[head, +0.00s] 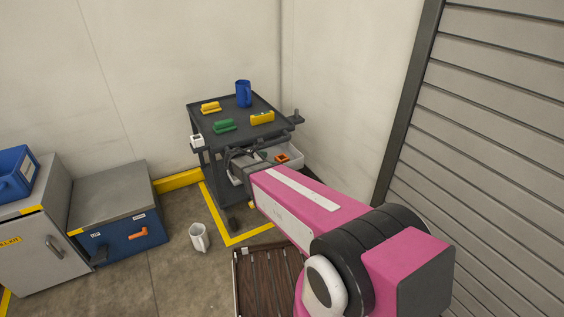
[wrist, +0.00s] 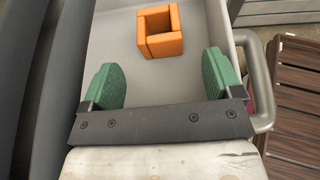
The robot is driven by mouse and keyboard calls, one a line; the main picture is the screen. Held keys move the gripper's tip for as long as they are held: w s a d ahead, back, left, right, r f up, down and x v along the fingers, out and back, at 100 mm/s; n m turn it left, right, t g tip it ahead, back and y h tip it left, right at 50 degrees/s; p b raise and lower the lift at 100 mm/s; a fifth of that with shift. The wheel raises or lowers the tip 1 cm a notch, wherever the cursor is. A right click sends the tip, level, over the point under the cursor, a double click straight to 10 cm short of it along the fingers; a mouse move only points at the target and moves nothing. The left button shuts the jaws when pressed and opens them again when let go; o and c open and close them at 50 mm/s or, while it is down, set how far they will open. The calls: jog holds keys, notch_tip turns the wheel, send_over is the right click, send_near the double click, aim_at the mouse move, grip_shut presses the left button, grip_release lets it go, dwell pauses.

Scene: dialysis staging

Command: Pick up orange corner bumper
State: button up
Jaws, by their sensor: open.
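The orange corner bumper (wrist: 163,43) is a squarish hollow block lying in a light grey bin. In the head view it shows as a small orange piece (head: 282,157) in the white-grey bin (head: 295,164) on the cart's side. My gripper (wrist: 161,80) has green finger pads spread wide apart with nothing between them. In the wrist view the bumper lies just beyond the fingertips, roughly centred between them and apart from both. In the head view my pink arm reaches to the cart, and the fingers are too small to make out there.
The dark cart (head: 217,110) carries a blue mug (head: 243,94), a green piece (head: 224,126) and yellow pieces (head: 262,118). The bin's handle (wrist: 265,90) is close on the right.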

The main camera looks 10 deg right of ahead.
aim_at(277, 160)
jog(key=shift+x, duration=2.95)
jog(key=c, duration=1)
